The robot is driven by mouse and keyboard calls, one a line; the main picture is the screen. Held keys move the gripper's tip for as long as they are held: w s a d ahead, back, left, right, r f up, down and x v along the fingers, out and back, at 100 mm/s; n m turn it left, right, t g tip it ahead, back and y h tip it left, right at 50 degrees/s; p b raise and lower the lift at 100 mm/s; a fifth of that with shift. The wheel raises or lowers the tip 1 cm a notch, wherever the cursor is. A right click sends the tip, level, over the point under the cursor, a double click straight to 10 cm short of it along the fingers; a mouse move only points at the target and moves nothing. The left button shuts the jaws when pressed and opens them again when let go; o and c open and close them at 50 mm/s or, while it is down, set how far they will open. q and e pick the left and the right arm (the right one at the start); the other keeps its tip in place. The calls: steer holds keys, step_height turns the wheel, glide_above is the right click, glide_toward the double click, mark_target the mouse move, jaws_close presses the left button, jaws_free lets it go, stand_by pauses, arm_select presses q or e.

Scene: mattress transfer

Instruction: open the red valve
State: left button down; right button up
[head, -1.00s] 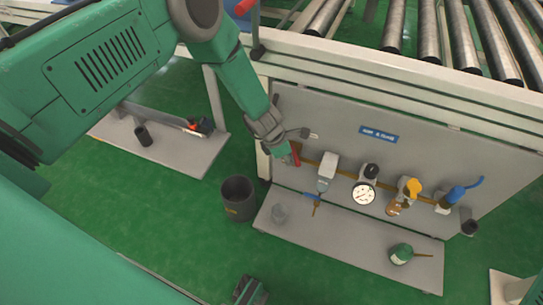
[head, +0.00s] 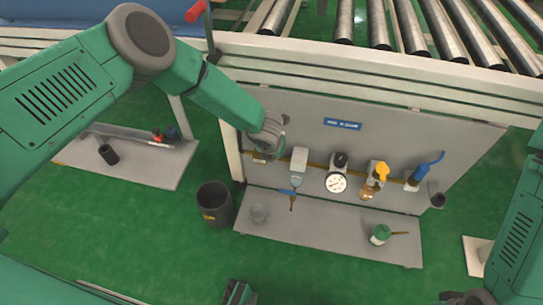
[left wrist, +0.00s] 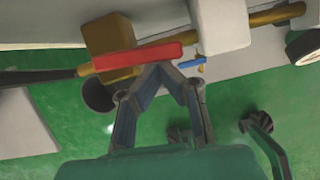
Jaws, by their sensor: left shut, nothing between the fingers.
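The red valve handle (left wrist: 138,57) shows in the left wrist view as a flat bar lying along the brown pipe (left wrist: 275,16), beside a brass valve body (left wrist: 112,50). In the head view my left gripper and wrist hide it at the left end of the panel. My left gripper (head: 268,152) is at that end of the pipe. In the left wrist view its fingertips (left wrist: 161,68) meet in a point at the handle's lower edge, with nothing between them. Whether they touch the handle I cannot tell. My right gripper (head: 468,297) is only partly in view at the bottom right.
The grey panel (head: 400,135) also carries a white box (head: 299,160), a gauge (head: 337,183), a yellow valve (head: 379,170) and a blue handle (head: 432,162). A dark bin (head: 215,204) stands left of the lower shelf (head: 320,232). A roller conveyor (head: 375,25) is above.

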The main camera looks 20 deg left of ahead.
arm_select(q)
steer(key=shift+w+d+n, duration=0.15)
steer(key=shift+w+n, duration=0.15)
steer(key=shift+n, duration=0.2)
steer(key=shift+y, duration=0.3)
steer(key=shift+w, duration=0.1)
